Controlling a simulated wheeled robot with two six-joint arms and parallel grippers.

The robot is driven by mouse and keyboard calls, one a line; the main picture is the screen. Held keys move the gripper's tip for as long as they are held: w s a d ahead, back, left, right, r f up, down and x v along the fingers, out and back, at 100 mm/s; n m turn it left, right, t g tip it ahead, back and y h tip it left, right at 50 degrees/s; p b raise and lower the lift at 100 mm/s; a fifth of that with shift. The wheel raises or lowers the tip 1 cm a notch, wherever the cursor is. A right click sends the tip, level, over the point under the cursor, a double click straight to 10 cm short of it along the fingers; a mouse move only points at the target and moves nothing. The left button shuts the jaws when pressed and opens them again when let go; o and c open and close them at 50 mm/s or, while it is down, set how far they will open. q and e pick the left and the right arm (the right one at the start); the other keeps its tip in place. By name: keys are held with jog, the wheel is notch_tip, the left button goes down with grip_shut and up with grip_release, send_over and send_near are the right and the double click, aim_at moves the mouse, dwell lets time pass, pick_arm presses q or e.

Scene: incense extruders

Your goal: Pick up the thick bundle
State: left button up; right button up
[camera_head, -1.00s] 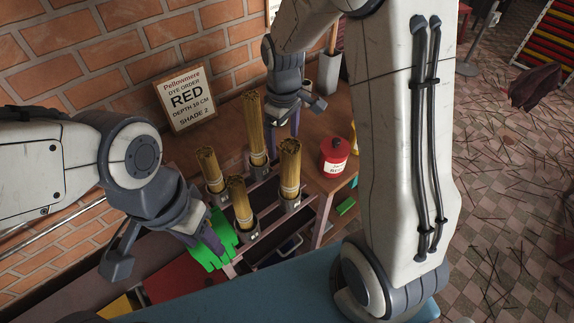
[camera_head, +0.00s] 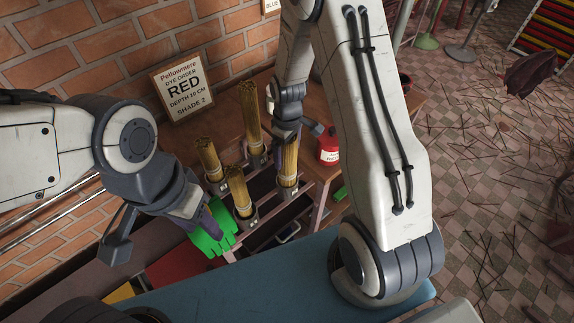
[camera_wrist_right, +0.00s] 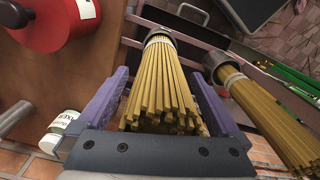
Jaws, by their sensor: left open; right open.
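Several tan stick bundles stand upright in metal cups on a rack in the head view: a tall back one (camera_head: 251,118), a left one (camera_head: 209,160), a front one (camera_head: 238,190) and a right one (camera_head: 289,160). I cannot tell for certain which is thickest. My right gripper (camera_head: 286,138) is at the right bundle, partly hidden by it. In the right wrist view a bundle (camera_wrist_right: 160,85) lies between its open purple fingers, with gaps visible; another bundle (camera_wrist_right: 272,115) is outside them. My left gripper (camera_head: 208,222) is open and empty, left of the front bundle.
A red jar (camera_head: 328,146) stands right of the rack; the wrist view also shows a white bottle (camera_wrist_right: 62,130). A sign (camera_head: 183,88) reading RED, depth 10 cm, shade 2 leans at the brick wall. A green item (camera_head: 212,240) lies by my left gripper.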

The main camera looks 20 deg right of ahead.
grip_shut()
dwell(0.3)
notch_tip(320, 180, up, 11)
jog(key=shift+f, duration=0.1)
notch_tip(320, 180, up, 10)
jog(key=p, duration=0.9)
dwell(0.4)
